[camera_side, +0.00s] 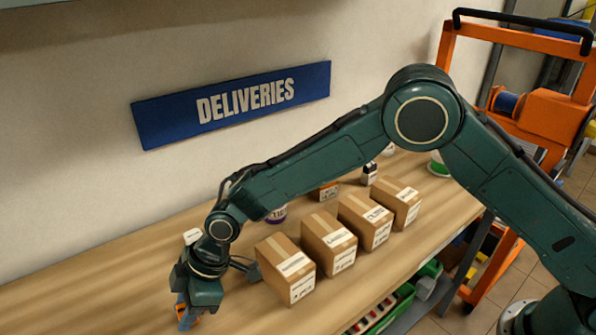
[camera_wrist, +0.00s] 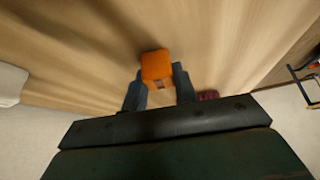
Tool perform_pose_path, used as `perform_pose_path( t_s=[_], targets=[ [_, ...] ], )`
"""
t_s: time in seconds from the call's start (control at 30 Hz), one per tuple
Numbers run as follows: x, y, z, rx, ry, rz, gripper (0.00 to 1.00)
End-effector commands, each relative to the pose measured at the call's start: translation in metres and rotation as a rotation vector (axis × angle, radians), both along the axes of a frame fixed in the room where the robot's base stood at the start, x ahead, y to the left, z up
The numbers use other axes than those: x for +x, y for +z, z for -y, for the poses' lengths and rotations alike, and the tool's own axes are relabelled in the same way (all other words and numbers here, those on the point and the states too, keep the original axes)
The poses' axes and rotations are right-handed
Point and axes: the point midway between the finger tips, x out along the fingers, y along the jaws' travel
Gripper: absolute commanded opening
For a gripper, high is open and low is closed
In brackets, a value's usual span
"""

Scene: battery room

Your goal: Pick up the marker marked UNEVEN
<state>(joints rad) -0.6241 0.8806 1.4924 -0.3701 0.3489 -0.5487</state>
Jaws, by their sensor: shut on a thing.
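An orange block-like object (camera_wrist: 157,65) sits between the two fingers of my gripper (camera_wrist: 159,84) in the wrist view. My gripper is shut on it. No lettering on it can be read, so I cannot tell whether it is marked UNEVEN. In the side view my gripper (camera_side: 187,312) points down at the left end of the wooden bench (camera_side: 120,255), with a bit of orange showing at its fingers. Its lower part and the contact with the bench are hard to make out. No marker with a readable UNEVEN label shows.
Several cardboard boxes, the nearest a labelled box (camera_side: 285,268), stand in a row right of my gripper. A small dark bottle (camera_side: 369,173) and a round container (camera_side: 277,214) stand behind them. A blue DELIVERIES sign (camera_side: 232,103) hangs on the wall. The bench's left side looks clear.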

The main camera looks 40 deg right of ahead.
Motion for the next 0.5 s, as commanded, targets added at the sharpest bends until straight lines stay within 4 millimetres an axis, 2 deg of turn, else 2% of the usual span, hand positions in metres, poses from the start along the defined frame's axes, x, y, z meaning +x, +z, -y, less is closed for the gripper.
perform_pose_path(
  t_s=[0.27,0.5],
  targets=[
    [0.001,0.018,-0.001,0.003,0.000,0.003,0.07],
    [0.001,0.055,-0.001,0.003,0.000,0.005,0.07]
  ],
)
